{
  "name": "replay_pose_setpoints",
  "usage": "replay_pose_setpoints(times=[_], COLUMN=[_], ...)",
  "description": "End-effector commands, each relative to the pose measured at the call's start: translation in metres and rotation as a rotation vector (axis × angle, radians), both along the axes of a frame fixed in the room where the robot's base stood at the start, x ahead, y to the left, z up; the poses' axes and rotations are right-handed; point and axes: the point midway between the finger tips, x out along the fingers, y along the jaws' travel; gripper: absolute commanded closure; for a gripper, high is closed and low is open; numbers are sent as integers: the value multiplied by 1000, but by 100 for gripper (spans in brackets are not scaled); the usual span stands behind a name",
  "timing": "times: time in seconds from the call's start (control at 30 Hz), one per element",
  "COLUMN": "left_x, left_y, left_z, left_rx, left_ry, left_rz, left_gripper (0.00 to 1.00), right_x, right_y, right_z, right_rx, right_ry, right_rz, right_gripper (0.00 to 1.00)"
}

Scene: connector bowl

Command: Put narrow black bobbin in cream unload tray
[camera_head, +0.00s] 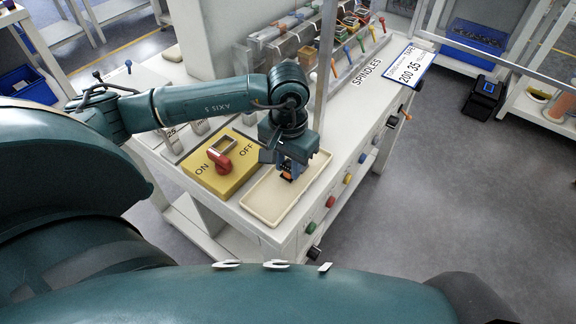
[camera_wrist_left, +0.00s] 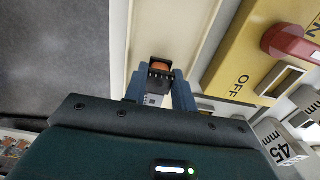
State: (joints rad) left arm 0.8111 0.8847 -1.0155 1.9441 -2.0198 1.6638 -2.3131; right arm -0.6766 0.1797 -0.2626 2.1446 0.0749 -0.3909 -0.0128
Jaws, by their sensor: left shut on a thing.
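My left gripper (camera_head: 288,170) is over the cream unload tray (camera_head: 262,208), near its far end. It is shut on a small narrow black bobbin with orange-copper winding (camera_head: 287,177). In the left wrist view the bobbin (camera_wrist_left: 160,70) sits between the fingertips of the left gripper (camera_wrist_left: 160,84), with the cream tray (camera_wrist_left: 150,40) behind it. I cannot tell whether the bobbin touches the tray floor. The visible part of the tray is empty. My right gripper is not in view.
A yellow ON/OFF box with a red knob (camera_head: 221,163) stands just left of the tray. Coloured buttons (camera_head: 331,201) line the bench's front edge. A thin grey post (camera_head: 325,65) rises behind my gripper. Spindles with bobbins (camera_head: 350,25) stand at the back.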

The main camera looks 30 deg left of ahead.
Motion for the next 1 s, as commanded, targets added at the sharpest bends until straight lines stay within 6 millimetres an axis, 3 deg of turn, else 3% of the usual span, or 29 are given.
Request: replay_pose_setpoints(times=[0.1, 0.43, 0.47, 0.7, 1.0], left_x=[-1, 0, 0, 0, 0], left_y=[0, 0, 0, 0, 0], left_z=[-13, -18, -17, -16, -13], left_rx=[0, 0, 0, 0, 0], left_ry=[2, -1, -1, 0, 0], left_rz=[-1, -1, -1, -1, -1], left_gripper=[95, 95, 73, 53, 52], right_x=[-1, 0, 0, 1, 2], right_y=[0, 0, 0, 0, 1], right_z=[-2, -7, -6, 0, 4], right_rx=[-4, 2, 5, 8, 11], right_ry=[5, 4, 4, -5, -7], right_rz=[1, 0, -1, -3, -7], right_gripper=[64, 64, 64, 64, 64])
